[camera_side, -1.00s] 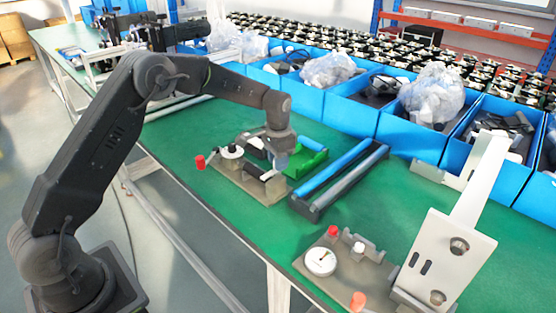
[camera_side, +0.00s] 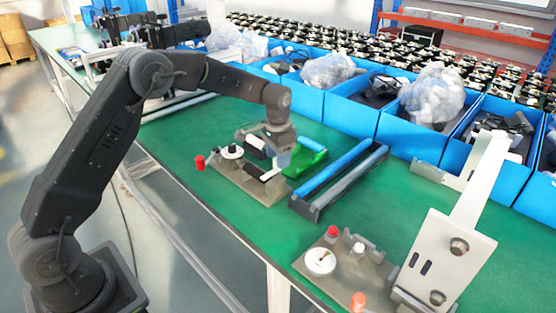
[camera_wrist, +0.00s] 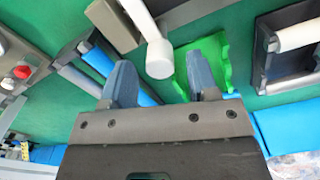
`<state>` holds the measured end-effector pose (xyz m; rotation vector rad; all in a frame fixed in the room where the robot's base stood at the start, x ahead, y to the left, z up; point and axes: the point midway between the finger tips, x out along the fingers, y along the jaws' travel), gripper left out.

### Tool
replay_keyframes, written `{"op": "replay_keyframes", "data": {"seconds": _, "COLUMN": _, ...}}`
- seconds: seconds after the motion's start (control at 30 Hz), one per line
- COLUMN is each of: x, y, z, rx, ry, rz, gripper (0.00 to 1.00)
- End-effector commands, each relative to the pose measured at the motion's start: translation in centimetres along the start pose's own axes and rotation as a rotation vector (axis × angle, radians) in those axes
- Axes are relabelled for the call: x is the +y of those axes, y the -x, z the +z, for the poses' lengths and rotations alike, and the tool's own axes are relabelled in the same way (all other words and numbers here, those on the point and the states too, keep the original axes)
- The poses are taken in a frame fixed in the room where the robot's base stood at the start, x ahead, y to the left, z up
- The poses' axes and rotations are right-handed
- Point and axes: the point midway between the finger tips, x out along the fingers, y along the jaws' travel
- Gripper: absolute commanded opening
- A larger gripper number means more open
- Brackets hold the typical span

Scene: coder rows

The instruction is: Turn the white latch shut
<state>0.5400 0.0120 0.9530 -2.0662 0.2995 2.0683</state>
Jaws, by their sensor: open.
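The white latch (camera_wrist: 159,55) shows in the wrist view as a white bar with a rounded knob end. In the side view its white part (camera_side: 270,175) lies on a grey-brown fixture plate (camera_side: 230,178), just below my gripper. My gripper (camera_wrist: 163,82) is open, with one blue-grey finger on each side of the knob's end in the picture. I cannot tell whether either finger touches the latch. In the side view my gripper (camera_side: 281,160) hangs low over the right end of the plate and hides part of it.
A green tray (camera_side: 306,162) lies just right of my gripper. Blue and grey bars (camera_side: 340,180) lie further right. A red knob (camera_side: 200,163) and a white round part (camera_side: 231,152) are on the plate's left side. Blue bins (camera_side: 350,113) line the back.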

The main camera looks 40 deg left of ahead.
Motion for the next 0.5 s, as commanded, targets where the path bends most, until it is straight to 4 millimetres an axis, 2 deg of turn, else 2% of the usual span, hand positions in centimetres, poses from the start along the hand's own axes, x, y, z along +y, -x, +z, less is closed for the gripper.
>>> {"op": "replay_keyframes", "data": {"seconds": 0.3, "x": 0.0, "y": 7.2, "z": -0.1, "rx": 0.006, "ry": 0.000, "rz": -0.003, "gripper": 0.54}}
{"op": "replay_keyframes", "data": {"seconds": 0.5, "x": 0.0, "y": 10.6, "z": -0.1, "rx": 0.004, "ry": 0.000, "rz": -0.002, "gripper": 0.54}}
